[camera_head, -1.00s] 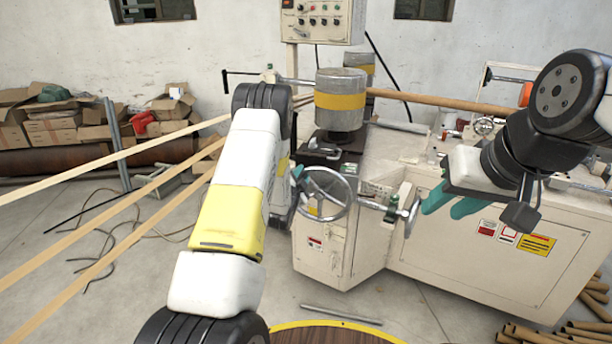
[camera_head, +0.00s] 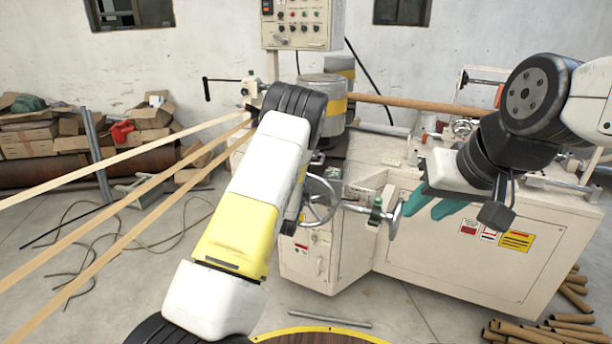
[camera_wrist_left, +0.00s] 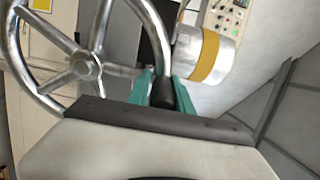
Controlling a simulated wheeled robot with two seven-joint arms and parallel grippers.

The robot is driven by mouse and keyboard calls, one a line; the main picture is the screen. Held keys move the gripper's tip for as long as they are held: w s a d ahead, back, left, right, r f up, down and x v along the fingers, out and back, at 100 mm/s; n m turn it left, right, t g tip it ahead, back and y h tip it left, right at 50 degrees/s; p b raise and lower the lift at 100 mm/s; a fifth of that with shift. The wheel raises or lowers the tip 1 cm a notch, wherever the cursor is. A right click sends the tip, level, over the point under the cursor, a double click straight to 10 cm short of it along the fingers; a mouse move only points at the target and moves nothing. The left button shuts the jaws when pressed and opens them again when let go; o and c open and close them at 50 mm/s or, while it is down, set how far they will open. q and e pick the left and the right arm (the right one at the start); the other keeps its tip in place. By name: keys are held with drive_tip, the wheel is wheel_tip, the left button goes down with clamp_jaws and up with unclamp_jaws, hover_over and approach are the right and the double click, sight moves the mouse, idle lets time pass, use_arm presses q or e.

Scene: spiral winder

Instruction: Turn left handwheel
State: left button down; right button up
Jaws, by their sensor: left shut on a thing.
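The left handwheel (camera_head: 332,204) is a shiny metal wheel on the front of the cream machine. In the head view my left arm covers its left part and hides the left gripper's fingers. In the left wrist view the handwheel (camera_wrist_left: 82,66) shows its hub, spokes and rim at upper left. My left gripper (camera_wrist_left: 163,90) has its teal fingers on both sides of the wheel's black handle (camera_wrist_left: 163,93) and is shut on it. My right gripper (camera_head: 432,207) is open and empty, with teal fingers apart, in front of the machine.
A second handwheel (camera_head: 396,219), seen edge-on, is on a shaft beside the right gripper. A grey drum with a yellow band (camera_head: 333,106) stands above the left handwheel. Long strips (camera_head: 125,190) cross the left side. Cardboard tubes (camera_head: 550,328) lie at lower right.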

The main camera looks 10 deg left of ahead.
use_arm(q)
drive_tip(key=shift+w+d+r, duration=0.1)
drive_tip(key=shift+d+r, duration=0.3)
drive_tip(key=c, duration=1.3)
unclamp_jaws()
drive_tip(key=shift+o, duration=0.3)
drive_tip(key=shift+f, duration=0.1)
drive_tip(key=shift+a+f, duration=0.1)
drive_tip(key=s, duration=0.8)
drive_tip(key=shift+a, duration=0.3)
